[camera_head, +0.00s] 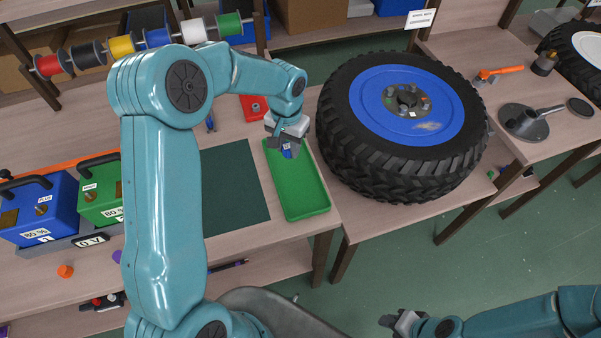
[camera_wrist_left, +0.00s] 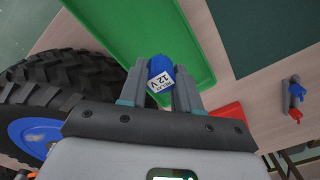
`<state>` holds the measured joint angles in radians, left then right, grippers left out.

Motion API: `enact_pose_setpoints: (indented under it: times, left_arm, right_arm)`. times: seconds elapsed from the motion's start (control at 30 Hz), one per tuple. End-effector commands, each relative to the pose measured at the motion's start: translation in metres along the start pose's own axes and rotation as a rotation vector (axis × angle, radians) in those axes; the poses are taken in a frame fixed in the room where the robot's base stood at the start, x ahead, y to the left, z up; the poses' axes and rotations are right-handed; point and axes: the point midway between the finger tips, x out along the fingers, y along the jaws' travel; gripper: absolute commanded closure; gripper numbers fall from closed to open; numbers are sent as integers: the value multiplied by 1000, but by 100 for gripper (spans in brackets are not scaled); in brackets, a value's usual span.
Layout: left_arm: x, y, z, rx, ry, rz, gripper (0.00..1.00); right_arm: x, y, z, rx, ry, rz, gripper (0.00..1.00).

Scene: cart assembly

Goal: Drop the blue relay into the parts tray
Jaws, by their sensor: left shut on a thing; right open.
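The blue relay (camera_wrist_left: 160,68), with a white label reading 12 V, is between the fingers of my left gripper (camera_wrist_left: 160,88), which is shut on it. In the head view the relay (camera_head: 287,153) shows as a small blue patch at my left gripper (camera_head: 284,145). The green parts tray (camera_head: 297,190) lies on the table, and the gripper holds the relay over its far end. The tray (camera_wrist_left: 125,25) also fills the top of the wrist view. The height of the relay above the tray floor is hard to tell. My right gripper (camera_head: 402,322) is open, low at the bottom right, away from the table.
A large tyre with a blue rim (camera_head: 408,105) stands close right of the tray. A dark green mat (camera_head: 232,185) lies left of it. A red part (camera_head: 254,108) sits behind the tray. Blue and green battery boxes (camera_head: 45,210) stand at the left.

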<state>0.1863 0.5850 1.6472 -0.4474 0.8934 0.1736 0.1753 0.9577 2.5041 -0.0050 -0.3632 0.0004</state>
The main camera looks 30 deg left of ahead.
Motion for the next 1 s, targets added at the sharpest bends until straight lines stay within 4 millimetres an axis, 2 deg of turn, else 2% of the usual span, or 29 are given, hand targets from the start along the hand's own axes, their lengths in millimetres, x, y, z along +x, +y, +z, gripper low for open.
enact_pose_setpoints:
  times: [0.4,0.53,0.77,0.8,0.87,1.0]
  left_arm:
    - [51,0,4,0,-1,0,100]
    - [57,0,3,0,1,0,100]
    - [56,0,0,1,1,0,100]
    - [56,0,0,1,1,0,58]
    - [56,0,0,1,0,0,39]
    - [56,0,-1,1,0,0,38]
  right_arm:
    - [33,12,0,1,-1,0,57]
    - [36,13,0,1,-1,0,57]
    - [35,13,0,1,-1,0,57]
    - [35,13,0,1,0,0,57]
    - [35,13,0,1,0,0,57]
    - [35,13,0,1,0,0,57]
